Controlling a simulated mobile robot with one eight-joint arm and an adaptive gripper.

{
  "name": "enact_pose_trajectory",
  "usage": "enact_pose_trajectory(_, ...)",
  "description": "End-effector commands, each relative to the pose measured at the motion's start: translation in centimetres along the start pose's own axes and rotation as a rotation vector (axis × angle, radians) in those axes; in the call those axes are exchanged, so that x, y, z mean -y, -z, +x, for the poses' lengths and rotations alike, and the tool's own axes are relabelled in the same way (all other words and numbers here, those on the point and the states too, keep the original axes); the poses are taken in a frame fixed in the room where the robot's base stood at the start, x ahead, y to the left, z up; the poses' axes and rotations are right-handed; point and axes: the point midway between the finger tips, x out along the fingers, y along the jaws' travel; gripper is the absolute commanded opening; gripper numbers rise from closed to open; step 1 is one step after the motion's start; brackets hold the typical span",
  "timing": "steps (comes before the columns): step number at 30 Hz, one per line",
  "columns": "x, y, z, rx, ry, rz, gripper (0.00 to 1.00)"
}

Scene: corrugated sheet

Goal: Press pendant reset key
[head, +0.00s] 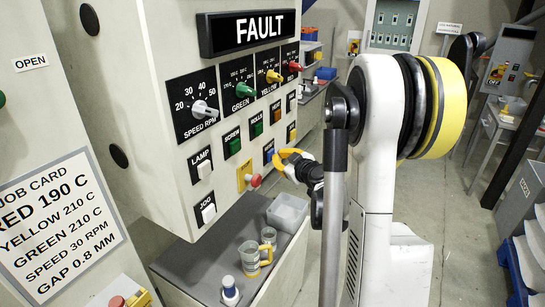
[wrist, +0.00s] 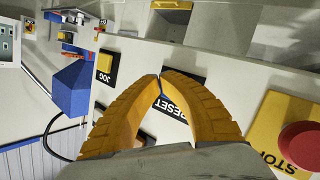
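In the wrist view, a black label reading RESET (wrist: 174,103) shows on a pale face between and behind the yellow fingers of my gripper (wrist: 160,76). The fingertips meet and nothing shows held between them. They lie in front of the area beside the label, so the reset key itself is hidden or cannot be made out. I cannot tell whether the tips touch the face. In the head view, my gripper (head: 284,156) is at the right side of the FAULT panel (head: 150,120), close to its lower right keys.
In the wrist view, a red STOP button (wrist: 301,145) on a yellow plate is at the right and a JOG label (wrist: 105,63) at the left.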

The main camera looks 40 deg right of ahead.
Motion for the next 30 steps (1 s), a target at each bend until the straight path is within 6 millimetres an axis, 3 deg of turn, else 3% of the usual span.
enact_pose_trajectory(20,0.2,0.2,0.3,0.000,0.000,0.000,0.00)
enact_pose_trajectory(30,-0.5,-0.5,-0.9,0.001,-0.001,-0.001,0.00)
